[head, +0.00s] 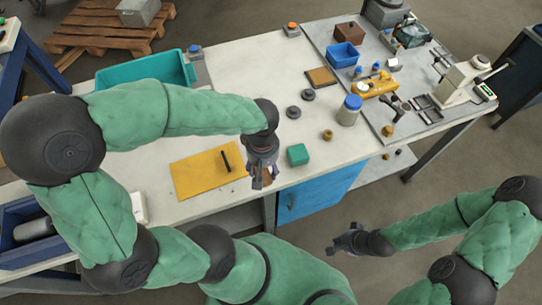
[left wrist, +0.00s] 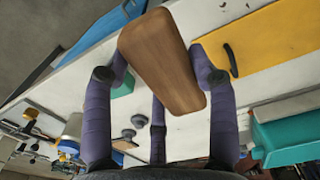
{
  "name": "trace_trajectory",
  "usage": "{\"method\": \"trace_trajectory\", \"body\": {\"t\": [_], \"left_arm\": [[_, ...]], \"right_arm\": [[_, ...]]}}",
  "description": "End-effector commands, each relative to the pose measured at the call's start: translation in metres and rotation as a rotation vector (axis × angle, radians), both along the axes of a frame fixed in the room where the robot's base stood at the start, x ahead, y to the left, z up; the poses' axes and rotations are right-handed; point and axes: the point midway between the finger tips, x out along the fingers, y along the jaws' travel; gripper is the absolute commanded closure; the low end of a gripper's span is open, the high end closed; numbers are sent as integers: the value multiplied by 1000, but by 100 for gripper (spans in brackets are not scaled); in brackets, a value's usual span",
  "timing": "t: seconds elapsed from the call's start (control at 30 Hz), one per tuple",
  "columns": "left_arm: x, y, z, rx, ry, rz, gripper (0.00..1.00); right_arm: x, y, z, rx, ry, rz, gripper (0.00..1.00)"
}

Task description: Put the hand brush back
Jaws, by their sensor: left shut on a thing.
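The hand brush (left wrist: 160,62), seen as a smooth brown wooden body with rounded corners, is held between the fingers of my left gripper (left wrist: 158,75) in the left wrist view. Its bristles are not visible there. In the head view my left gripper (head: 262,180) points down near the front edge of the workbench, just right of the yellow mat, and a bit of the brown brush (head: 267,173) shows between its fingers. My right gripper (head: 346,240) is over the floor in front of the bench, away from everything; its fingers are too small to read.
The yellow mat (head: 205,174) carries a black stick-like object (head: 226,161). A green block (head: 298,154) stands close right of my left gripper. A teal bin (head: 145,70), a blue-capped jar (head: 349,110) and a small blue bin (head: 343,55) stand farther back.

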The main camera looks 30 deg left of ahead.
Motion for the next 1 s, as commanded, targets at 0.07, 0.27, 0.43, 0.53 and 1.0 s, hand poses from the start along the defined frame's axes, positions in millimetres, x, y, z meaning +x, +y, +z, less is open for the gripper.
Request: {"method": "trace_trajectory", "body": {"t": [0.07, 0.27, 0.43, 0.53, 1.0], "left_arm": [[16, 5, -10, 0, 4, 2, 73], [54, 16, -27, 0, 3, 1, 73], [78, 23, -55, 0, 4, 0, 73], [89, 26, -68, -1, 2, -1, 73], [105, 31, -106, 0, 4, -1, 73]], "right_arm": [[0, 0, -5, 0, 0, 0, 100], [0, 0, -11, 0, 0, 0, 100], [0, 0, -19, 0, 0, 0, 100], [0, 0, -22, 0, 0, 0, 100], [0, 0, -32, 0, 0, 0, 100]]}}
